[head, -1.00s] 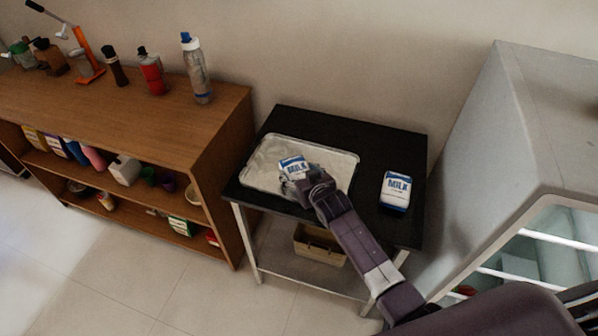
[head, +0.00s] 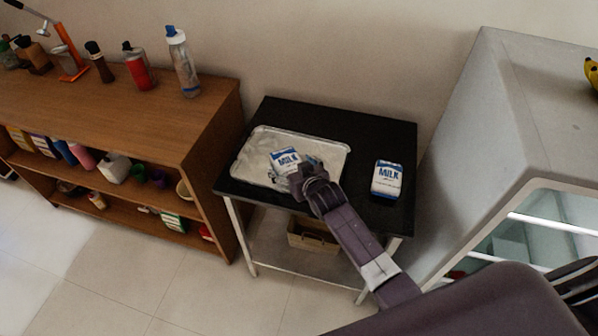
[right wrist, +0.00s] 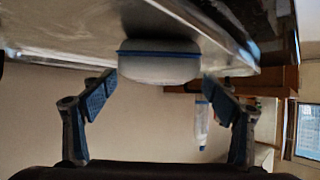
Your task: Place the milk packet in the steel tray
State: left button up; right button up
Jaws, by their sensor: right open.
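One white and blue milk packet (head: 286,158) is in the steel tray (head: 250,148), on the black-topped table. A second milk packet (head: 387,179) stands on the bare tabletop right of the tray. My right gripper (head: 297,174) is over the tray's front part, close at the near side of the first packet, and partly hides it. In the right wrist view my right gripper (right wrist: 159,82) has its fingers spread apart. A white packet end with a blue edge (right wrist: 160,64) lies just beyond the fingertips, against the tray (right wrist: 60,35). My left gripper is out of view.
A wooden shelf (head: 205,120) with bottles and a juicer stands left of the table (head: 340,112). A large grey cabinet (head: 500,110) rises at the right. A cardboard box (head: 312,235) sits on the table's lower shelf.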

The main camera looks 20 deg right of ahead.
jog(key=v, duration=1.1)
